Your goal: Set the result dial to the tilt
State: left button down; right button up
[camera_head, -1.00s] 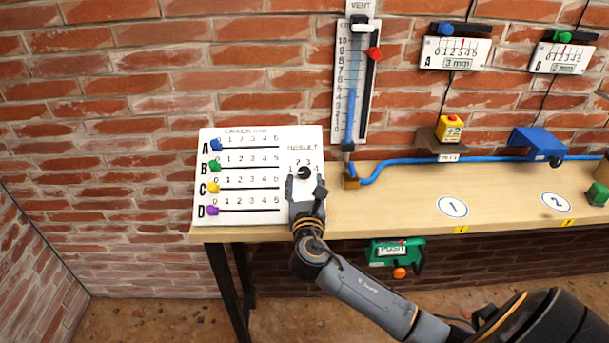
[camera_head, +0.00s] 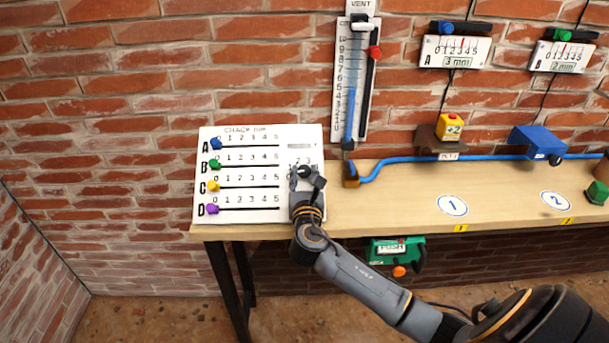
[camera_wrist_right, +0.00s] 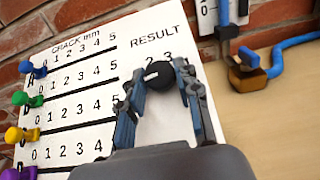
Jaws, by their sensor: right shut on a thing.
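The result dial is a round black knob (camera_wrist_right: 159,75) on the right part of a white board (camera_head: 260,215), under the word RESULT in the right wrist view. The digits 2 and 3 show above it; lower marks are hidden by my fingers. My right gripper (camera_wrist_right: 160,85) is shut on the dial, with one finger on each side of it. In the head view my right gripper (camera_head: 307,178) covers part of the dial. My left gripper is not in view.
Blue, green, yellow and purple sliders (camera_head: 213,186) sit at the left ends of the board's scales. A blue tube (camera_head: 400,160) runs along the back of the wooden bench (camera_head: 390,210). A yellow +2 block (camera_head: 450,127) stands on a brown support.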

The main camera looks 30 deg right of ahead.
jog(key=shift+m, duration=0.3)
jog(key=m+g+h, duration=0.1)
jog(key=m, duration=0.1)
jog(key=m+g+h, duration=0.1)
jog(key=m, duration=0.1)
jog(key=m+g+h, duration=0.1)
jog(key=g+h, duration=0.1)
jog(key=shift+w+a+r+m, duration=0.1)
jog(key=shift+w+a+m, duration=0.2)
jog(key=shift+m, duration=0.1)
jog(key=m+g+h, duration=0.1)
jog(key=m+g, duration=0.3)
jog(key=shift+w+r+m+p, duration=0.1)
jog(key=shift+m+p, duration=0.25)
jog(key=shift+m, duration=0.05)
jog(key=m+g, duration=0.4)
jog(key=shift+w+a+r, duration=0.1)
jog(key=shift+w, duration=0.1)
jog(key=shift+w+m+g+y, duration=0.1)
jog(key=shift+m+g+y, duration=0.4)
jog(key=shift+m+g, duration=1.45)
jog(key=shift+m, duration=0.35)
jog(key=o, duration=1.1)
jog(key=shift+o, duration=0.2)
